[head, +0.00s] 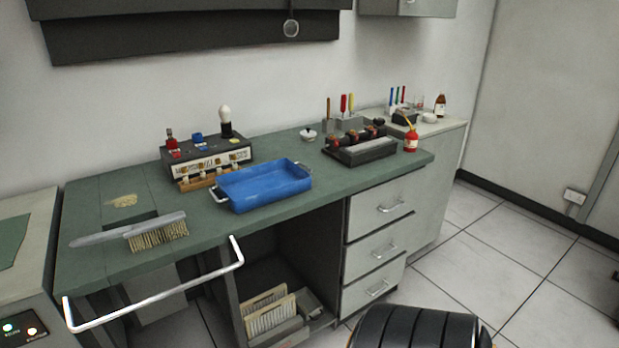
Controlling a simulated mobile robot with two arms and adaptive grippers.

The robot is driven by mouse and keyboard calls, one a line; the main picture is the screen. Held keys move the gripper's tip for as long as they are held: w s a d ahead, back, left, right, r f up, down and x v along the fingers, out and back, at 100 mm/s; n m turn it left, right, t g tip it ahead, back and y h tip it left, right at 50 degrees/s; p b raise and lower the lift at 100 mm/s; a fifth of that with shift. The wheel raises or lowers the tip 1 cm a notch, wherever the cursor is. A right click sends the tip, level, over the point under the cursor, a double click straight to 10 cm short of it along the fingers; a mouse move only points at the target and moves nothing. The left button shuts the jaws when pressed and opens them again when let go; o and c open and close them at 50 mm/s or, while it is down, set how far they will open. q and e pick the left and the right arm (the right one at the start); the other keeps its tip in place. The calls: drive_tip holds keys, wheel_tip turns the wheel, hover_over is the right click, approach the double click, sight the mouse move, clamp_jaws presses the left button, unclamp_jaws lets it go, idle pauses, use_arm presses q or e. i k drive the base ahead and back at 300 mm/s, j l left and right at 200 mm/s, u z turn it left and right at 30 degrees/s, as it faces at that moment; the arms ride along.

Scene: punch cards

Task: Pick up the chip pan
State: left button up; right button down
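The chip pan looks to be the blue rectangular pan (265,188) with raised walls, in the middle of the green-topped bench (210,228). A small metal handle shows at each short end, at its left and right. It appears empty and sits flat, its long side running along the bench near the front edge. Neither of my grippers is in view.
A brush (158,236) lies left of the pan. A control box (205,155) with a bulb and a wooden rack (214,177) stand close behind it. A dark machine (361,148) is to the right. A white rail (155,299) juts out in front.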

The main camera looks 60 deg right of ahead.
sight(304, 297)
drive_tip(key=z, duration=2)
drive_tip(key=i+l, duration=0.2)
drive_tip(key=i, duration=0.25)
drive_tip(key=i+l, duration=0.2)
drive_tip(key=i, duration=0.2)
drive_tip(key=z, duration=0.05)
